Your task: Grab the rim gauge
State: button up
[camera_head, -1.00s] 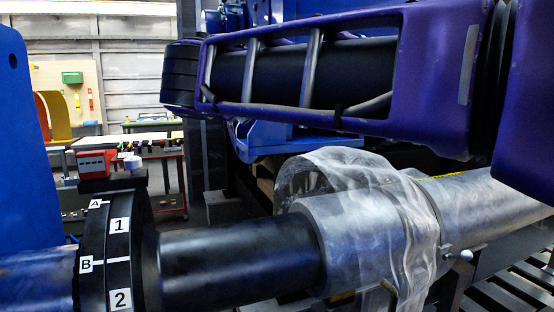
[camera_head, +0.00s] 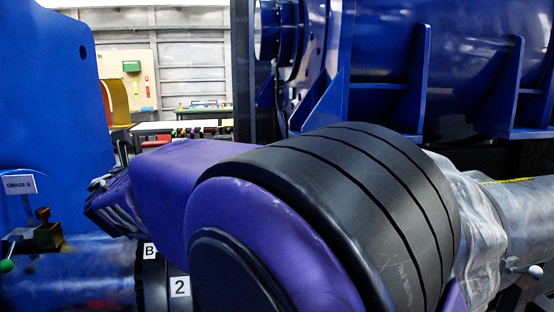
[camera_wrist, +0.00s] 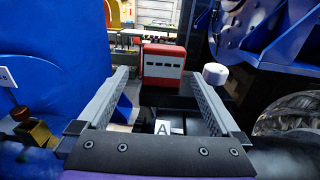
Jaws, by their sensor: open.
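The rim gauge, a red box with a pale slotted front (camera_wrist: 163,68), stands upright on a dark block in the wrist view. A white round knob (camera_wrist: 215,74) stands to its right. My gripper (camera_wrist: 160,76) is open, its two grey fingers pointing toward the gauge, with the gauge framed between the fingertips. I see no contact, and cannot tell how far the tips are from it. A white label "A" (camera_wrist: 162,128) lies below, between the fingers.
A blue upright plate (camera_head: 50,100) stands close on the left, with a "GRADE G" tag (camera_head: 19,185) and a brass fitting (camera_head: 47,232). A blue machine housing (camera_head: 450,70) fills the back right. A plastic-wrapped shaft (camera_head: 525,215) lies at right.

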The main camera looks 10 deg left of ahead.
jog(key=shift+d+p+x, duration=0.2)
jog(key=shift+p+x, duration=0.5)
jog(key=shift+x, duration=2.7)
jog(key=shift+r, duration=0.15)
grip_shut()
jog(key=shift+r, duration=0.2)
